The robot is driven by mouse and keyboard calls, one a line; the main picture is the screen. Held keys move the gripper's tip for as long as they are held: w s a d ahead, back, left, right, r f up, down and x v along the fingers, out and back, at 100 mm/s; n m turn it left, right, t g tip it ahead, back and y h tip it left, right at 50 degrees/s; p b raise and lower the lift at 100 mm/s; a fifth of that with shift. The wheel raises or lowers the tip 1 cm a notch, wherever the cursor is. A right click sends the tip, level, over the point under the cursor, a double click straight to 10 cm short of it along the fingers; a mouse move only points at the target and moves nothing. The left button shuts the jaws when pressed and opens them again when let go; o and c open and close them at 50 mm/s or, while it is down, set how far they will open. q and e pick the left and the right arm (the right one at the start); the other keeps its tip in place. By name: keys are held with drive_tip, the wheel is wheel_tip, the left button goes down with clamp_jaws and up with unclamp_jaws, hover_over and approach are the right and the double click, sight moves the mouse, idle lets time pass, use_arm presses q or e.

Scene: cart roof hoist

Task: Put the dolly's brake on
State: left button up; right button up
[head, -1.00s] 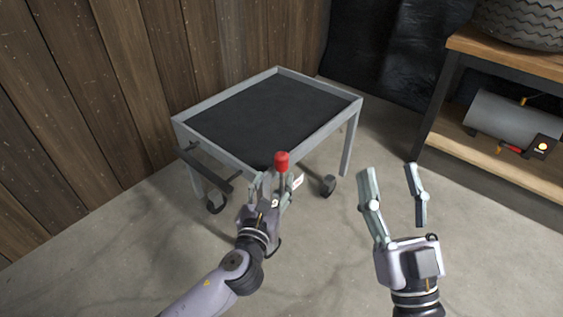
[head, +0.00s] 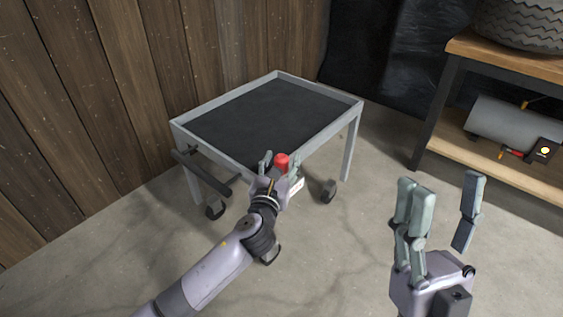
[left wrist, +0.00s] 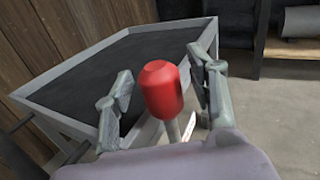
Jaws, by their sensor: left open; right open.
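The dolly (head: 350,105) is a grey-framed cart with a dark top, standing on casters beside the wooden wall. Its brake lever has a red knob (head: 281,161) at the near corner; the knob also shows large in the left wrist view (left wrist: 162,88) on a grey stem. My left gripper (head: 279,162) is open, with its fingers on either side of the red knob; I cannot tell whether they touch it. A small white label (head: 297,186) shows beside the lever. My right gripper (head: 440,205) is open and empty, to the right of the dolly above the floor.
A push handle (head: 203,172) sticks out at the dolly's left end. A wooden shelf unit (head: 500,166) at the right holds a tyre (head: 525,22) and a grey cylinder (head: 497,122). The concrete floor between the dolly and shelf is clear.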

use_arm(q)
clamp_jaws()
idle(0.6)
